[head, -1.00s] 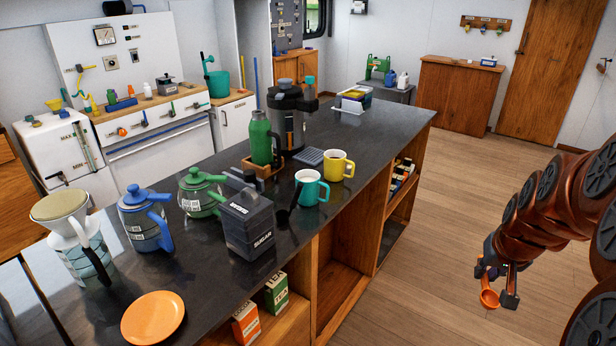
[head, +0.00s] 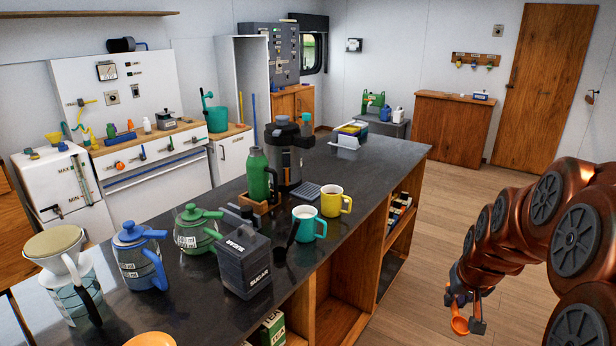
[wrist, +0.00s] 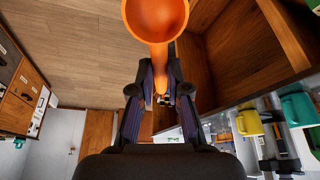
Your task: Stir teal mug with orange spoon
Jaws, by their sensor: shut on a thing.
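The teal mug (head: 308,224) stands upright on the dark counter, near its right-hand edge. It also shows at the right of the wrist view (wrist: 297,108). My gripper (head: 466,304) is out over the floor, to the right of the counter and well apart from the mug. It is shut on the orange spoon (head: 459,325). In the wrist view the spoon's round bowl (wrist: 157,18) is at the top, and its handle runs down between my fingers (wrist: 160,82). The fingers hide part of the handle.
A yellow mug (head: 336,203) stands just behind the teal one. Kettles, a green bottle (head: 260,175) and a dispenser (head: 290,152) crowd the counter. The floor (head: 420,270) beside it is clear.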

